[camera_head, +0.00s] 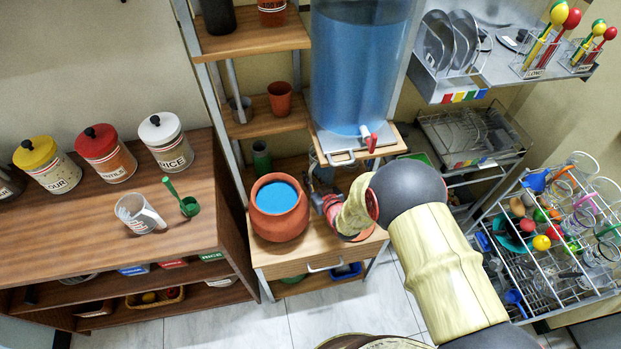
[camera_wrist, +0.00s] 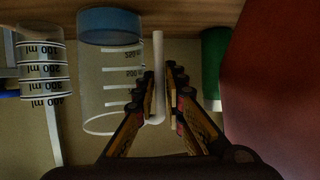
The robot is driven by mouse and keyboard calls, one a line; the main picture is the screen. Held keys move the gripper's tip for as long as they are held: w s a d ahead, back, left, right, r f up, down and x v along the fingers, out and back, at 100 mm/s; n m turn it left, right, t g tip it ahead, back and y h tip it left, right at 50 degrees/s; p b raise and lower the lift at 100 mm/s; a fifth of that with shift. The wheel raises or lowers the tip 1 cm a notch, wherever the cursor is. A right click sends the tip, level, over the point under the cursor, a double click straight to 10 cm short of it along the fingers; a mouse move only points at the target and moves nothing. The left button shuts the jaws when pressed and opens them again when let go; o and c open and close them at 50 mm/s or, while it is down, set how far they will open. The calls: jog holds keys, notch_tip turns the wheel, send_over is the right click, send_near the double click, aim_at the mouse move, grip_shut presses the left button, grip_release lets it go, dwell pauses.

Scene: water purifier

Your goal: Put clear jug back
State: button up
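A clear jug (camera_wrist: 110,75) with measuring marks and blue at one end shows upside down in the wrist view, against the wooden surface. Its pale upright handle (camera_wrist: 158,75) runs between the two fingers of my gripper (camera_wrist: 161,105). The fingers are parted on both sides of the handle, with a small gap visible on its right. In the head view my gripper (camera_head: 325,195) is low over the wooden cart (camera_head: 330,252), right of the terracotta pot. There the arm and gripper mostly hide this jug. Another clear jug (camera_head: 138,213) with a white handle stands on the left counter.
The terracotta pot (camera_head: 279,208) with blue water is close beside my gripper. A dark green cup (camera_head: 262,158) stands behind it. The water tank (camera_head: 358,70) with its tap (camera_head: 371,140) is above. Another marked vessel (camera_wrist: 42,65) is left in the wrist view.

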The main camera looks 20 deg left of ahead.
jog(key=o, duration=0.3)
jog(key=shift+r, duration=0.2)
jog(key=p+v, duration=0.4)
jog(key=v, duration=0.8)
jog(key=shift+f, duration=0.1)
